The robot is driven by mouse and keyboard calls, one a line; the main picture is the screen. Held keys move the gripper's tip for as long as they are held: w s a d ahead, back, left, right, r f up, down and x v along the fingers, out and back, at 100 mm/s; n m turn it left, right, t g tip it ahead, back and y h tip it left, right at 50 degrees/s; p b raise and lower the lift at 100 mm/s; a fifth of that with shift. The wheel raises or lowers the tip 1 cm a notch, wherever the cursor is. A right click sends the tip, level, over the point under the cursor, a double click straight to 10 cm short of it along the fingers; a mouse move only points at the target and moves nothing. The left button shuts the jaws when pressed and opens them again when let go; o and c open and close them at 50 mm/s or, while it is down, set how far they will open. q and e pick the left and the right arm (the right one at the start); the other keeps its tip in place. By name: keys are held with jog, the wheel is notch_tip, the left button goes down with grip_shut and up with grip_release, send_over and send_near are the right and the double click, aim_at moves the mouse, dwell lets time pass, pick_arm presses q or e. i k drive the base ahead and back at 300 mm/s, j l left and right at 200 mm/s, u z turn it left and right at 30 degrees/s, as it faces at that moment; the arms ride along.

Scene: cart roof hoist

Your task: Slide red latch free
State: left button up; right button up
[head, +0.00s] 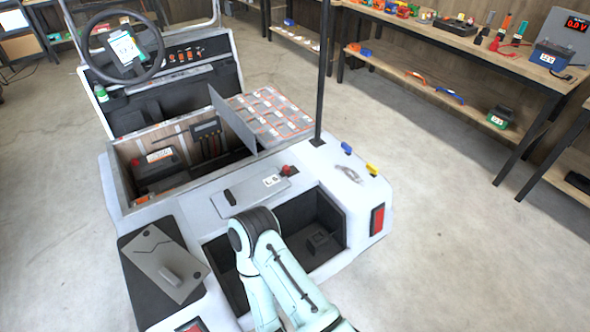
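A small red part (287,170), probably the red latch, sits at the far right end of a grey lid plate (262,190) marked "L6" on the white cart's rear deck (335,160). A black handle-like piece (230,197) is at the plate's left end. The red part is too small to tell whether it is engaged or free. One of my arms reaches in from the bottom and bends over the dark rear recess, below the plate and apart from the red part. Neither gripper shows in the head view.
An open bay (155,165) holds a dark battery-like box beyond the plate. A black post (325,70) rises right of the red part. Blue (346,148) and yellow (372,169) pieces sit on the right deck. A loose grey plate (165,262) lies at left. The right floor is clear.

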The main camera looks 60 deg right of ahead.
aim_at(286, 170)
jog(key=z, duration=2)
jog(key=i+l, duration=0.25)
jog(key=i, duration=0.25)
jog(key=u, duration=1.7)
